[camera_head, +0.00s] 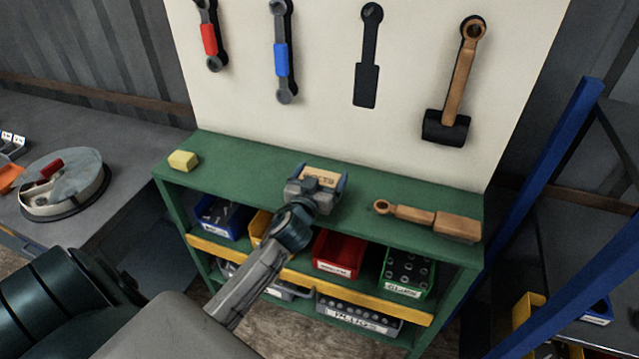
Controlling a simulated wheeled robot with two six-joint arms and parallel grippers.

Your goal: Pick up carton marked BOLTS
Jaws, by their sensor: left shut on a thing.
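The small tan carton (320,177) with dark lettering is on or just above the green shelf top, near its middle; the lettering is too small to read surely. My left gripper (322,186) is shut on this carton, with a finger at each side of it. My wrist hides the carton's near lower part, so I cannot tell whether it touches the shelf top. My right gripper is not in view.
The green shelf unit (240,156) also bears a yellow block (183,160) and a wooden-handled brush (428,218). Bins, including a red bin (338,253) and a green bin (407,272), stand below. Tools hang on the pale board (330,60). A blue post (545,160) stands at right.

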